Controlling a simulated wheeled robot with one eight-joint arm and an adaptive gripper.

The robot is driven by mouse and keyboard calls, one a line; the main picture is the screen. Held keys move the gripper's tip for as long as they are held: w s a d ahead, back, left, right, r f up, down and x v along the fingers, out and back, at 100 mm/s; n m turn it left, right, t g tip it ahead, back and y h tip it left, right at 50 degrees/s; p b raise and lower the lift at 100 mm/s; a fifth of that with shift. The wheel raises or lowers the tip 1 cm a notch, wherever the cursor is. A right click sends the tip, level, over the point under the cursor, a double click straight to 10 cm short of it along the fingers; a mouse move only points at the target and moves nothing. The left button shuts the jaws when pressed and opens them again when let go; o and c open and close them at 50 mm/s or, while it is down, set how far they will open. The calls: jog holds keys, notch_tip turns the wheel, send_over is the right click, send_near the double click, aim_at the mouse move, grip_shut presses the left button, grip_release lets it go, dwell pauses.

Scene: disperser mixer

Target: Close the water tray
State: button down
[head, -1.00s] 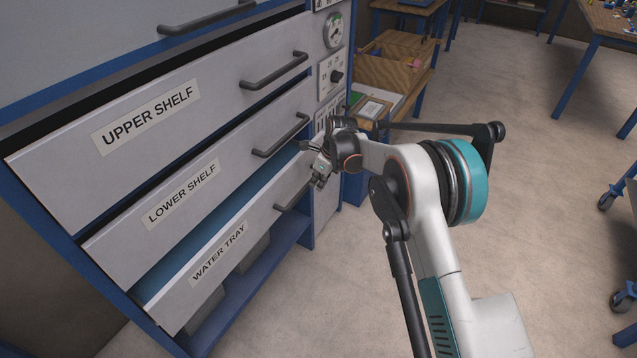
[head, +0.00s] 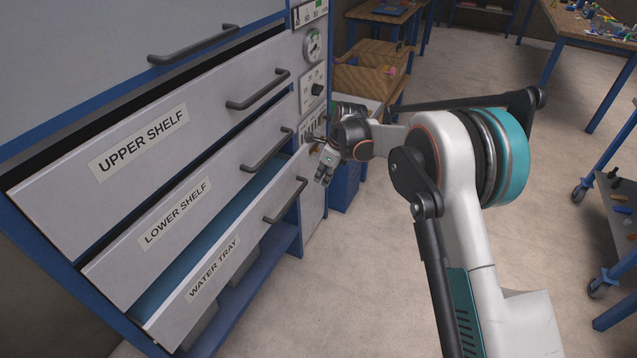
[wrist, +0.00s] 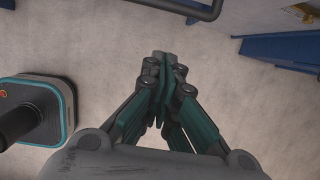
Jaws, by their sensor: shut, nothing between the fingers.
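The water tray (head: 253,243) is the lowest labelled drawer of the cabinet in the head view. It stands pulled out, with blue showing inside behind its grey front. Its dark handle (head: 286,200) is at the right end of the front. My gripper (head: 323,179) is just right of that handle, apart from it, with its fingers pointing down. In the wrist view my gripper (wrist: 163,58) has its fingertips together with nothing between them, over bare floor.
The lower shelf (head: 205,213) and upper shelf (head: 150,140) drawers are above the tray and also look pulled out. A blue frame bar (head: 262,262) runs below the tray. A wooden box (head: 372,75) stands on a bench behind.

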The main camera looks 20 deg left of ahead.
jog(key=s+a+f+y+b, duration=0.1)
jog(key=s+f+y, duration=0.15)
jog(key=s, duration=0.95)
jog(key=s+f+y+b, duration=0.1)
jog(key=s+f+y, duration=0.15)
jog(key=s, duration=0.95)
jog(key=shift+y, duration=0.3)
jog(key=shift+w+a+f+b, duration=0.1)
jog(key=shift+a+f+b, duration=0.9)
jog(key=shift+a, duration=0.9)
jog(key=shift+w+a+f+b, duration=0.15)
jog(key=shift+a+f+b, duration=0.8)
jog(key=shift+a, duration=0.95)
jog(key=shift+w+a+f+b, duration=0.1)
jog(key=shift+a+f+b, duration=0.85)
jog(key=shift+a, duration=0.95)
jog(key=shift+f, duration=0.2)
jog(key=shift+a, duration=0.1)
